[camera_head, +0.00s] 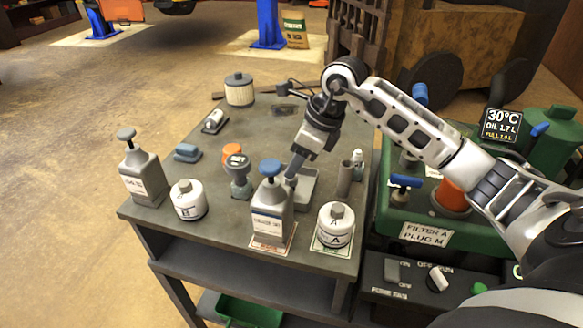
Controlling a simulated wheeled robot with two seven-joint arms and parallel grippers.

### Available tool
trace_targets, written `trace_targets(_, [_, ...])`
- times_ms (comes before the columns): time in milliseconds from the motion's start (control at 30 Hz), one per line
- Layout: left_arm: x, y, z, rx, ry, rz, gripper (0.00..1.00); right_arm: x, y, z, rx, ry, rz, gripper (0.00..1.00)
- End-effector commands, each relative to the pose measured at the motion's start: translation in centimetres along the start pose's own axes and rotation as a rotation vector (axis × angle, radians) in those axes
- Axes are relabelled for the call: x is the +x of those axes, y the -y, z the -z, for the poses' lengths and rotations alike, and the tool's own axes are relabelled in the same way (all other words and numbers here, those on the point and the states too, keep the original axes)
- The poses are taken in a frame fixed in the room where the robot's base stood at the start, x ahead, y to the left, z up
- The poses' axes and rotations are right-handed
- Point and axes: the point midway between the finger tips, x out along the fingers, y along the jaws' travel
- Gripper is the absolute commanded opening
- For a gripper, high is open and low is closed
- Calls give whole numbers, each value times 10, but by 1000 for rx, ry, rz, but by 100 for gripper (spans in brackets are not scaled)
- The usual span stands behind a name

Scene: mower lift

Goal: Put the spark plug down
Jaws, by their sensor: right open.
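My right gripper (293,174) points down over a small grey tray (309,190) on the workbench (205,237). It is open, and its fingertips are partly hidden behind a grey bottle with a blue cap (268,212). I cannot make out a spark plug between the fingers or in the tray. A small white upright piece (357,162) stands right of the tray, beside a grey cylinder (344,178); it is too small to tell whether it is a spark plug. My left gripper is not in view.
Canister A (335,228), canister B (187,202) and a grey bottle (141,180) line the bench front. The green machine (460,228), labelled "FILTER A PLUG M", is at right. The bench's back middle is fairly clear.

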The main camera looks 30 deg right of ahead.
Motion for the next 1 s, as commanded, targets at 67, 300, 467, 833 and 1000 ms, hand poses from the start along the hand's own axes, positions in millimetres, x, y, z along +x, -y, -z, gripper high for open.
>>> trace_targets(67, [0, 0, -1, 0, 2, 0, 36, -21, 2, 0, 0, 2, 7, 45])
trace_targets(300, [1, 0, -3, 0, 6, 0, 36, -66, 1, -1, 0, 2, 5, 45])
trace_targets(467, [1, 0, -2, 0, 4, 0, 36, -80, 0, 0, 0, 1, 1, 45])
trace_targets(833, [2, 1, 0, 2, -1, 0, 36, -83, 0, 0, 0, 0, 0, 45])
trace_targets(1000, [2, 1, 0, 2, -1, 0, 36, -83, 0, 0, 0, 0, 0, 45])
